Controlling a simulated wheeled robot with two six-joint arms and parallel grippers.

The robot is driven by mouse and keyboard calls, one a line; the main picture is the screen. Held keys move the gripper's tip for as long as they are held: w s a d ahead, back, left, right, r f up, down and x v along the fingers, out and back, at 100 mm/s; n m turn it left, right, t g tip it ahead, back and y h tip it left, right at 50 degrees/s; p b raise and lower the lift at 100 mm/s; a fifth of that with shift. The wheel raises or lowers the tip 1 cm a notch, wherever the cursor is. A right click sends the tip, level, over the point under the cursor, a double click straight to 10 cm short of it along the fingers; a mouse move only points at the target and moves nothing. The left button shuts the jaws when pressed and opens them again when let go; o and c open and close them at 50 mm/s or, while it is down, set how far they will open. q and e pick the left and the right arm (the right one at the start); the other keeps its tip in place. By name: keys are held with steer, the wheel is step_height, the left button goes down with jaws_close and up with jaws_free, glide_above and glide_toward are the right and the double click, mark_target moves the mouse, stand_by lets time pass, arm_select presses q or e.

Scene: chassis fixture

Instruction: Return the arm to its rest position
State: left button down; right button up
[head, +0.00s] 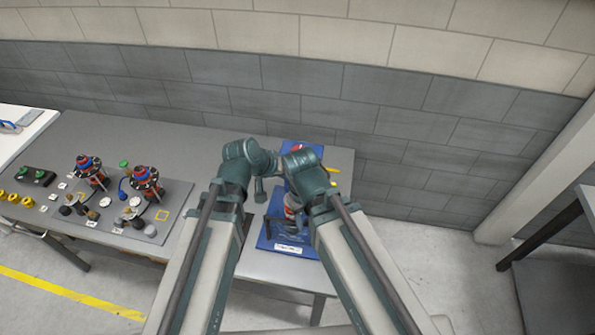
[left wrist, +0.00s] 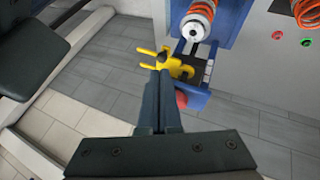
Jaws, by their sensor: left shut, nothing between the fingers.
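My left gripper (left wrist: 160,76) shows in the left wrist view with its two dark fingers together and nothing between them. Its tips appear close to a yellow forked part (left wrist: 176,66) at a blue fixture (left wrist: 234,18); I cannot tell whether they touch. In the head view both my arms reach up from the bottom over the table, their bent upper joints side by side. The arms cover much of the blue fixture plate (head: 268,243). I cannot make out either gripper's fingers there.
A grey table (head: 180,150) stands against a block wall. A grey board (head: 172,225) on its left holds two red-coil assemblies (head: 146,180) and small parts. A coil with a white end (left wrist: 196,24) is near the fingers. A post and dark bench (head: 555,235) stand right.

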arm_select(q)
steer(key=shift+p+v, duration=0.45)
steer(key=shift+v, duration=0.6)
arm_select(e)
steer(key=shift+r, duration=0.8)
arm_select(q)
steer(key=s+a+f+g+y+b, duration=0.1)
steer(key=s+a+f+y+b, duration=0.1)
steer(key=f+b, duration=0.5)
steer(key=s+a+f+m+g+y+b, duration=0.1)
steer(key=s+a+f+g+y+b, duration=0.1)
steer(key=s+f+b, duration=0.3)
steer(key=s+a+f+m+g+y+b, duration=0.1)
steer(key=s+a+f+y+b, duration=0.1)
steer(key=f+b, duration=0.8)
step_height(320, 180, down, 5)
steer(key=shift+s+a+r+g+y, duration=0.2)
steer(key=shift+s+a+g+y, duration=0.3)
steer(key=shift+s, duration=0.6)
arm_select(e)
step_height(320, 180, down, 22)
steer(key=shift+f, duration=0.25)
arm_select(q)
steer(key=shift+d+t, duration=0.15)
steer(key=shift+t, duration=0.15)
